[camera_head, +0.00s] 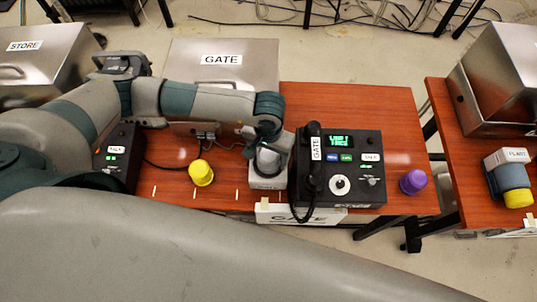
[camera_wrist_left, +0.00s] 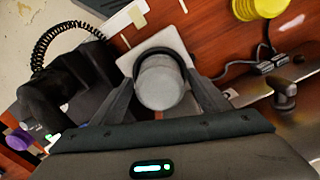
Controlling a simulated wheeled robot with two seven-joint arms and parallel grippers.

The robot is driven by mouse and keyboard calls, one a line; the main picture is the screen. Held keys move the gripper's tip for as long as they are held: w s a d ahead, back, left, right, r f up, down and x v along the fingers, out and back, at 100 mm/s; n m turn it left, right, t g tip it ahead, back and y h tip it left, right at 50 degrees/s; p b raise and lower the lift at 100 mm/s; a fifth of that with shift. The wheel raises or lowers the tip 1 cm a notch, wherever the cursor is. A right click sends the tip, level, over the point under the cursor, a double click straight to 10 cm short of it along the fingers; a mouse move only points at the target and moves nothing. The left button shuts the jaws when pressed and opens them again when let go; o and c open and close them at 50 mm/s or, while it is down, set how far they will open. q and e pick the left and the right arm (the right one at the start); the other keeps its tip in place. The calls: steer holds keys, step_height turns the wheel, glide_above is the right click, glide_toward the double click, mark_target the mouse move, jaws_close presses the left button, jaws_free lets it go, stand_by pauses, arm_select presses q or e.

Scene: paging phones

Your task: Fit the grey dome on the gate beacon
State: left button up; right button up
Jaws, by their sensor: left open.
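The grey dome (camera_wrist_left: 160,85) stands on the pale square base of the gate beacon (camera_wrist_left: 128,62) in the wrist view, with a dark ring behind its upper edge. In the head view the beacon (camera_head: 267,181) stands just left of the phone, and the grey dome (camera_head: 268,160) shows above its base, partly covered by my left gripper. My left gripper (camera_wrist_left: 158,88) is open, with one finger on each side of the dome. Whether the dome is fully seated cannot be told. My right gripper is not in view.
The black gate phone (camera_head: 340,168) with its handset and cord is close on the right. A yellow dome (camera_head: 201,173) is to the left and a purple dome (camera_head: 413,182) to the right. The metal GATE box (camera_head: 250,62) stands behind.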

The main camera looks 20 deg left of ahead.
mark_target(269, 154)
arm_select(q)
steer(key=shift+r, duration=0.2)
step_height(269, 154, up, 11)
steer(key=b, duration=0.5)
steer(key=shift+r, duration=0.4)
